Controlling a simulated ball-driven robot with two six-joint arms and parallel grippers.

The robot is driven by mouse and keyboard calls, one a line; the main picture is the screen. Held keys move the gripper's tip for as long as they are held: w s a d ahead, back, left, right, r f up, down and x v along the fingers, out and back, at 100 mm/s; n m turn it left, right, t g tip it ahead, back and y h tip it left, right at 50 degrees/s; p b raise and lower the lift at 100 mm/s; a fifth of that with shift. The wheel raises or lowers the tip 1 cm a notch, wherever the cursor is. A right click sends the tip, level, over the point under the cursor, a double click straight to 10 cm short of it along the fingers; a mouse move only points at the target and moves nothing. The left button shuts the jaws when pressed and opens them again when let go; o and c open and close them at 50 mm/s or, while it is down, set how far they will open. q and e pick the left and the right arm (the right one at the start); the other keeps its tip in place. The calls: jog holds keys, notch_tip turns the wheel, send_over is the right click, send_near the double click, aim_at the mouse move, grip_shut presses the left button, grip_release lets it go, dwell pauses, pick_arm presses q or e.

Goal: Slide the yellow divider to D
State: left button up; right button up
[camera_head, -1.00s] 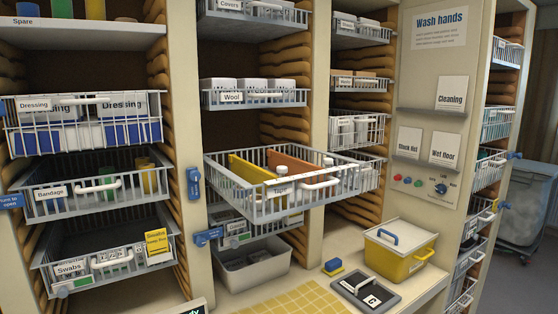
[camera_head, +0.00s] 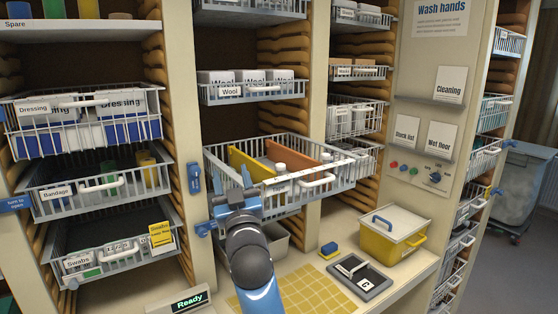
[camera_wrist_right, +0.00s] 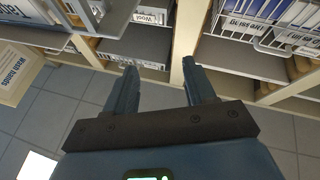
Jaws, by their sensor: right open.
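The yellow divider (camera_head: 237,158) stands upright in the pulled-out wire basket (camera_head: 322,186), towards its left side. An orange divider (camera_head: 283,152) stands to its right, with small white-capped bottles between and beside them. My right gripper (camera_head: 233,182) is at the basket's front left corner, in front of the yellow divider and apart from it as far as I can tell. It hides part of the basket front. In the right wrist view its two fingers (camera_wrist_right: 158,85) are spread with nothing between them. No mark D is legible. My left gripper is not in view.
A bandage basket (camera_head: 130,198) juts out at left; a blue latch (camera_head: 194,178) is on the post.

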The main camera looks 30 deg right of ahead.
jog(key=d+r+m+g+h+p, duration=0.2)
jog(key=d+r+m+g+h, duration=0.35)
jog(key=r, duration=0.65)
jog(key=m+g, duration=0.3)
jog(key=g, duration=0.4)
send_near(280, 165)
jog(key=shift+n+y, duration=0.35)
jog(key=p+x, duration=0.1)
jog(key=x, duration=0.1)
jog(key=p+x, duration=0.1)
jog(key=x, duration=0.2)
jog(key=p+x, duration=0.1)
jog(key=x, duration=0.2)
jog(key=shift+d+r+p, duration=0.25)
jog(key=shift+r+p, duration=0.05)
jog(key=shift+p, duration=0.1)
jog(key=shift+w+d+f, duration=0.3)
jog(key=shift+w, duration=0.05)
grip_shut()
